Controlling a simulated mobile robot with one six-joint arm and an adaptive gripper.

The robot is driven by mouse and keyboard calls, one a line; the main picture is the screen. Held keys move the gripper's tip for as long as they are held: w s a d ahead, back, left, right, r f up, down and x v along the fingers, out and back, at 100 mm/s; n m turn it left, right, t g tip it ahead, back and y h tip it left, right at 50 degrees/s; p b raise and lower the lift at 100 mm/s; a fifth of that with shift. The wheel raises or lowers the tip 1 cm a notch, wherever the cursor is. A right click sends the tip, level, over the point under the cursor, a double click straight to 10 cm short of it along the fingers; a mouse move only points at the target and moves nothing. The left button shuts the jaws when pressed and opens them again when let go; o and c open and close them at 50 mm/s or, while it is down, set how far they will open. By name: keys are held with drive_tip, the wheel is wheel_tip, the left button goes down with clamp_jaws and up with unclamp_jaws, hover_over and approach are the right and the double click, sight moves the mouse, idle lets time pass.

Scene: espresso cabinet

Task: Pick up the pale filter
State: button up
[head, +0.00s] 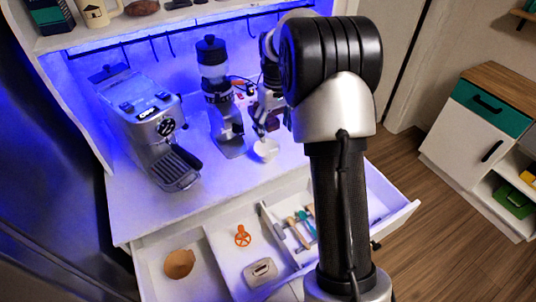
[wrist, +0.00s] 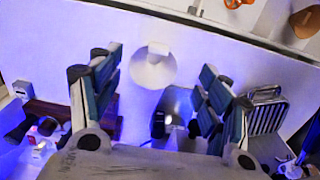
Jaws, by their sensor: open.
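The pale filter (head: 266,149), a small white cone-like piece, sits on the white counter near its front edge, right of the grinder. In the wrist view the pale filter (wrist: 153,72) shows between and beyond the fingertips, with a small tab at its top. My gripper (head: 266,122) is above and just behind it in the head view, partly hidden by my arm. In the wrist view my gripper (wrist: 159,66) has its two fingers wide apart with nothing between the pads. I cannot tell the exact height gap to the filter.
The grinder (head: 217,95) and espresso machine (head: 145,125) stand to the left on the counter. The open drawer (head: 215,240) below holds a brown filter (head: 179,264), an orange tool (head: 243,236), a grey-beige item (head: 260,272) and several brushes. Counter around the pale filter's front is clear.

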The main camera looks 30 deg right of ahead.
sight(274, 150)
wheel_tip(274, 150, down, 13)
drive_tip(key=b, duration=0.3)
drive_tip(key=shift+d, duration=0.1)
drive_tip(key=c, duration=1.5)
